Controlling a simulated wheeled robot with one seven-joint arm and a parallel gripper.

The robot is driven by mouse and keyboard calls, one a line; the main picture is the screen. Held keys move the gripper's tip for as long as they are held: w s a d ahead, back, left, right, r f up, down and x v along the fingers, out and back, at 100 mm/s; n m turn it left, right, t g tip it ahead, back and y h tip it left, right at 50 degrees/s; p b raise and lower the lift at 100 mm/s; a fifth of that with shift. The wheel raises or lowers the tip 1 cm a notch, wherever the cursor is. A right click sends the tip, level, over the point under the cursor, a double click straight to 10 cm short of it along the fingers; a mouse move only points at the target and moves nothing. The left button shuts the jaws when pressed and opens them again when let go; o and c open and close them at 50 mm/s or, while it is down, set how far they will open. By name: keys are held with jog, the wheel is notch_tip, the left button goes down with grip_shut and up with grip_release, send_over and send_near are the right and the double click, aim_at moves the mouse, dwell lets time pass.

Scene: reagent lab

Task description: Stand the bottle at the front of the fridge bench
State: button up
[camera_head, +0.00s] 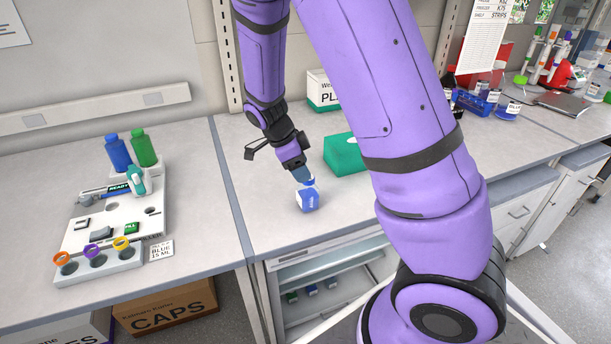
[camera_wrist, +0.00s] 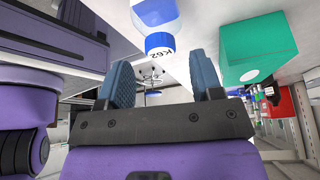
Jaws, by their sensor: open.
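A small bottle (camera_head: 308,199) with a blue and white body and a blue cap stands upright on the fridge bench (camera_head: 275,218), near its front edge. In the wrist view, which is turned upside down, the bottle (camera_wrist: 157,12) shows its blue cap marked K62. My gripper (camera_head: 303,176) is above the bottle, with a blue finger close to the cap in the head view. In the wrist view my gripper (camera_wrist: 163,80) has its two blue fingers spread apart with nothing between them. The cap lies just beyond the fingertips, and the bottle appears free of them.
A green box (camera_head: 346,153) stands to the right behind the bottle. A white and green box (camera_head: 322,90) is at the back wall. The left bench holds a rack (camera_head: 110,222) with bottles and coloured rings. The bench left of the bottle is clear. Below is an open-looking shelf cabinet (camera_head: 330,292).

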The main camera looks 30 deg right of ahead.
notch_tip(320, 180, up, 13)
jog(key=s+a+n+t+y, duration=0.1)
jog(key=s+a+n+y, duration=0.15)
jog(key=n, duration=0.25)
jog(key=s+a+r+n+t+y, duration=0.1)
jog(key=s+r+n+t, duration=0.2)
jog(key=s+r+n, duration=0.3)
jog(key=s+a+r+n+t+y, duration=0.1)
jog(key=s+r+n+t, duration=0.2)
jog(key=s+r+n, duration=0.4)
jog(key=shift+s+r+n, duration=0.15)
jog(key=shift+s+n, duration=2.35)
jog(key=shift+s, duration=1.05)
